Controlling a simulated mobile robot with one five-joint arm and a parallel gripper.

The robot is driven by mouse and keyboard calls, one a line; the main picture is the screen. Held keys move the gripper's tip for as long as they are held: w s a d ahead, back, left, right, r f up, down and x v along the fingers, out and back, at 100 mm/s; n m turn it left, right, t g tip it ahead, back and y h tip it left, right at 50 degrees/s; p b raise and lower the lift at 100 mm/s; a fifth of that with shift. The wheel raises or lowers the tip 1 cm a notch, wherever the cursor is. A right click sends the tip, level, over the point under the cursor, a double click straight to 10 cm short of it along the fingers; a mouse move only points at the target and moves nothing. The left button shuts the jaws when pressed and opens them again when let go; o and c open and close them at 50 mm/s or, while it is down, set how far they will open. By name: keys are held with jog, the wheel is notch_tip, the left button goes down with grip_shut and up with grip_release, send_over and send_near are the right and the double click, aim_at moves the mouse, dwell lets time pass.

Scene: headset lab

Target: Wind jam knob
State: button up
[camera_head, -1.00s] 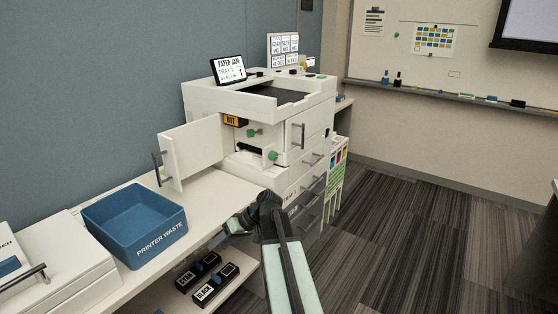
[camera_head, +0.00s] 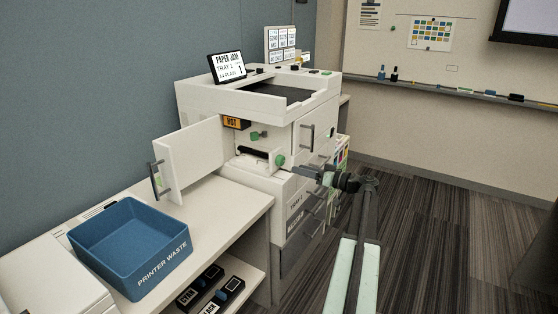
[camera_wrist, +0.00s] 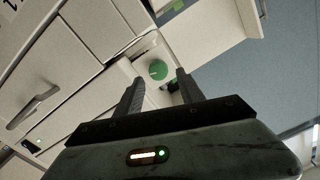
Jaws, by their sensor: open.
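A green round knob (camera_head: 280,160) sits at the front of the printer's open bay. It also shows in the wrist view (camera_wrist: 158,70), framed between my two fingers. My gripper (camera_head: 299,170) is open, just right of this knob in the head view, with its fingers pointing at it. I cannot tell whether the fingers touch it. A second green part (camera_head: 255,135) shows deeper in the bay, under an orange HOT label (camera_head: 233,123). The white printer (camera_head: 262,101) has its left door (camera_head: 190,158) swung open. Its screen (camera_head: 227,67) reads PAPER JAM, TRAY 1.
A blue PRINTER WASTE bin (camera_head: 125,260) stands on the white counter (camera_head: 228,200) at left. Black boxes (camera_head: 212,285) lie on the shelf below. A handled door (camera_head: 310,135) is right of the bay, close to my arm. Carpet (camera_head: 430,230) at right is clear.

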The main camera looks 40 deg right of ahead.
aim_at(283, 162)
jog(key=x, duration=0.5)
jog(key=d+x, duration=0.1)
jog(key=x, duration=0.1)
jog(key=shift+w+a+r, duration=0.15)
jog(key=shift+w+r, duration=0.15)
jog(key=shift+w, duration=0.1)
grip_shut()
